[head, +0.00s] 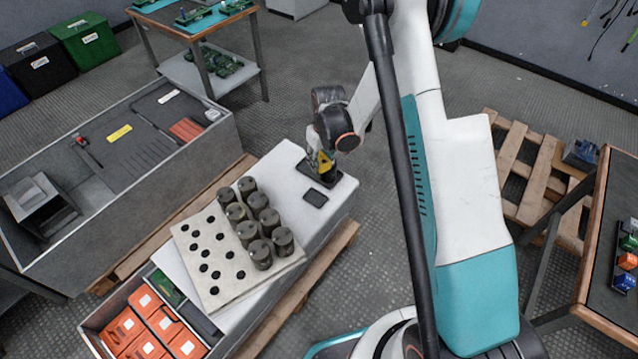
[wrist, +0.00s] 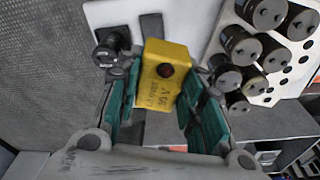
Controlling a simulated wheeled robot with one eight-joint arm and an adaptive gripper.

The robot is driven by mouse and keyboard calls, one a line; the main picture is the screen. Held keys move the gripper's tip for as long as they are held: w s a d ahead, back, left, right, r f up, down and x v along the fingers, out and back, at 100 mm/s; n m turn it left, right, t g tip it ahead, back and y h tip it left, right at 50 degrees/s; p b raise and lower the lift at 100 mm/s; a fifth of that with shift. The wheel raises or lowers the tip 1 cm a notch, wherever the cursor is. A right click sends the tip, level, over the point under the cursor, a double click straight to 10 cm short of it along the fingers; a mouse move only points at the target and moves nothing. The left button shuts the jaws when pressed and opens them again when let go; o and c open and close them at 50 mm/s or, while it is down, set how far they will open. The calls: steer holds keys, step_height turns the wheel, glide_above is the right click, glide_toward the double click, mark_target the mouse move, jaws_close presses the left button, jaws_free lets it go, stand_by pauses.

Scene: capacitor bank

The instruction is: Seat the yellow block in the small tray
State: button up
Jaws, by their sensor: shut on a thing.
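In the head view only a small part of the yellow block (head: 325,158) shows below the wrist.
A flat dark plate (head: 315,198) lies beside the tray. A pale perforated board (head: 205,275) with several dark cylinders (head: 258,220) stands close by on the bench. A long grey box (head: 120,165) is to the left. A wooden pallet (head: 530,165) lies at right.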

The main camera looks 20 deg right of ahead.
steer(key=w+f+n+b, duration=0.1)
steer(key=w+f+n, duration=0.15)
steer(key=f, duration=0.65)
steer(key=w+f+n+b, duration=0.1)
steer(key=w+f, duration=0.3)
steer(key=f, duration=0.6)
steer(key=b, duration=0.2)
glide_above(315, 198)
steer(key=shift+y, duration=0.3)
steer(key=shift+f, duration=3)
steer(key=shift+s+d+f, duration=0.1)
steer(key=shift+s+f, duration=0.05)
steer(key=shift+f, duration=0.75)
steer(key=o, duration=1.3)
steer(key=shift+f, duration=0.1)
steer(key=r, duration=0.4)
steer(key=s+r, duration=0.1)
steer(key=r, duration=0.3)
steer(key=d+r, duration=0.1)
steer(key=r, duration=0.3)
steer(key=shift+s, duration=0.15)
